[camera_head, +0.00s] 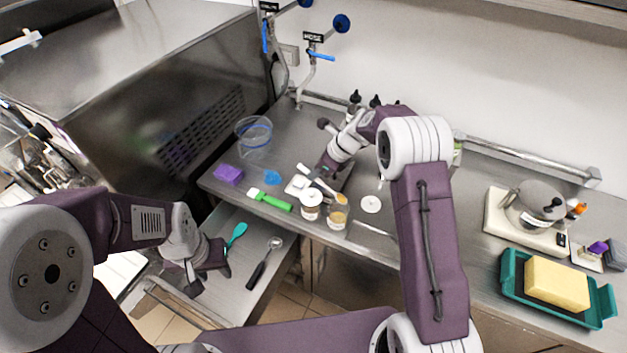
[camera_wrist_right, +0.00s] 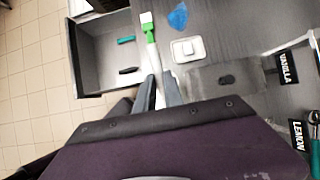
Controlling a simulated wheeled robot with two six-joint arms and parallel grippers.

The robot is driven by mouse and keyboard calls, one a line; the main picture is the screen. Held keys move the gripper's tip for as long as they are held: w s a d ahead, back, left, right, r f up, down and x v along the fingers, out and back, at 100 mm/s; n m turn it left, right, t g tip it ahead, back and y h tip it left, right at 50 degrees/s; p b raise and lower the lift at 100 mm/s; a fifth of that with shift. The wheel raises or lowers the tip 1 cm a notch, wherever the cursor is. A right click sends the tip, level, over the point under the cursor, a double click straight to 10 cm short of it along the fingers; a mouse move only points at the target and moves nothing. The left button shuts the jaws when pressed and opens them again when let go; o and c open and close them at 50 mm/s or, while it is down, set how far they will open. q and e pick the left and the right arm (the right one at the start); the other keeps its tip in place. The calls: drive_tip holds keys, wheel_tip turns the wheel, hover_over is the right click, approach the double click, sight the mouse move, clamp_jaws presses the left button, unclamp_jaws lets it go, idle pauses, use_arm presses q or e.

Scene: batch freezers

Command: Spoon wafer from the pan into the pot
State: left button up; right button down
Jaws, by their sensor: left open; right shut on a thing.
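I cannot tell which, if either, is the pan or holds wafer. A grey metal pot-like vessel (camera_head: 537,203) stands on a white base at the right. My left gripper (camera_head: 198,280) is open and empty over the drawer.
The open drawer (camera_head: 222,285) holds a teal spoon (camera_head: 237,234) and a black-handled scoop (camera_head: 262,265). A teal tray (camera_head: 513,287) bears a yellow sponge (camera_head: 556,284).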

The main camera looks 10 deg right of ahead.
drive_tip(key=shift+s+d+r+t+y+b, duration=0.55)
drive_tip(key=shift+d+y+b, duration=0.4)
drive_tip(key=shift+b, duration=2.1)
drive_tip(key=shift+s+d+r+t+y+b, duration=0.4)
drive_tip(key=shift+s+d+t+y+b, duration=0.55)
drive_tip(key=shift+b, duration=2.1)
drive_tip(key=shift+s+d+r+t+y+b, duration=0.45)
drive_tip(key=shift+d+y+b, duration=0.55)
drive_tip(key=shift+b, duration=2.05)
drive_tip(key=shift+s+d+r+t+y+b, duration=0.2)
drive_tip(key=shift+t+y+b, duration=0.2)
drive_tip(key=shift+b, duration=0.2)
drive_tip(key=shift+d+r, duration=0.2)
drive_tip(key=shift+r, duration=0.1)
drive_tip(key=shift+s, duration=0.1)
